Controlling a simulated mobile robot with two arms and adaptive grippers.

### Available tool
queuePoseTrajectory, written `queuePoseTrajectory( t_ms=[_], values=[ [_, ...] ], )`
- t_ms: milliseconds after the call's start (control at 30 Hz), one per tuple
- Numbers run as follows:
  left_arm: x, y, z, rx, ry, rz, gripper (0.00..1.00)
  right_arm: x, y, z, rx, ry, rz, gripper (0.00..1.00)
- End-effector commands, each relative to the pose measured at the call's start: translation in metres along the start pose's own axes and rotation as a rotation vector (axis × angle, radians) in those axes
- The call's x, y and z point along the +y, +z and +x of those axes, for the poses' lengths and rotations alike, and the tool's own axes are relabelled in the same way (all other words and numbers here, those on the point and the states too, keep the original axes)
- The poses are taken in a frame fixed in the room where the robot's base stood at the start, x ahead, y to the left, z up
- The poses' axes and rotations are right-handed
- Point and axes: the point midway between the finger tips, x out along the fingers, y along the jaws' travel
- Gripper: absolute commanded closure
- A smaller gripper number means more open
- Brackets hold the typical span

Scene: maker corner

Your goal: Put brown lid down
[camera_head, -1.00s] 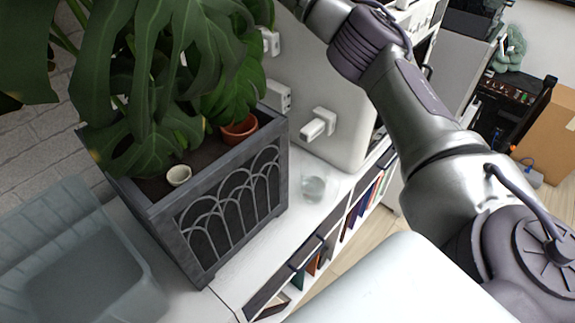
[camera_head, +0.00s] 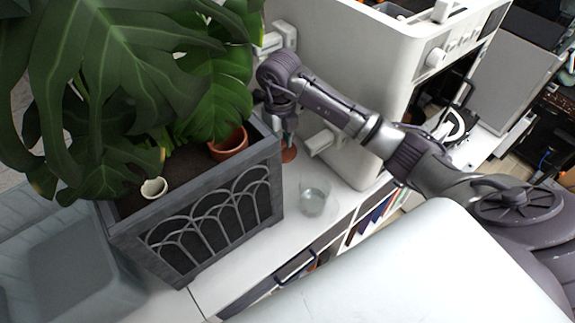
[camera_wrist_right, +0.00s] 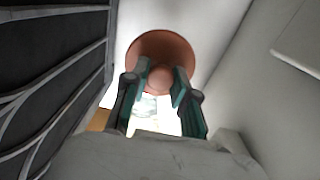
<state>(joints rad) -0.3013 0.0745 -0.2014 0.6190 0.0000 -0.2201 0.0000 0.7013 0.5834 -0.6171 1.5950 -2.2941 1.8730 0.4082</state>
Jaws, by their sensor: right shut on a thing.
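The brown lid (camera_wrist_right: 165,47) is a round, reddish-brown disc with a knob in the middle. In the right wrist view my right gripper (camera_wrist_right: 158,80) is shut on its knob, with a finger on either side. In the head view the lid (camera_head: 289,154) shows only in part at the right gripper (camera_head: 288,138), low in the gap between the planter and the white machine. I cannot tell whether the lid touches the white top beneath it. My left gripper is not in view.
A dark planter (camera_head: 215,232) with a big leafy plant stands left of the gripper. A white machine (camera_head: 350,70) stands right of it. A clear glass (camera_head: 313,198) stands in front on the white top. A grey bin (camera_head: 70,275) is at lower left.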

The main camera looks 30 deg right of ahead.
Motion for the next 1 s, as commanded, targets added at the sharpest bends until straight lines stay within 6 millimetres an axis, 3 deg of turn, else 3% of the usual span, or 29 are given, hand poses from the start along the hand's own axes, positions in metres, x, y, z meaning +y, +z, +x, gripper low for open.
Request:
queuePoseTrajectory(
  t_ms=[333,700,1000],
  values=[
    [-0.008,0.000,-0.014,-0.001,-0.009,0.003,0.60,0.004,-0.007,0.055,0.004,0.003,0.001,1.00],
    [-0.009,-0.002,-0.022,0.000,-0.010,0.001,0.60,0.004,-0.007,0.099,0.003,0.004,0.001,1.00],
    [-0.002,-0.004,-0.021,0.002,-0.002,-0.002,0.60,0.003,-0.006,0.107,0.001,0.001,-0.001,1.00]
  ],
)
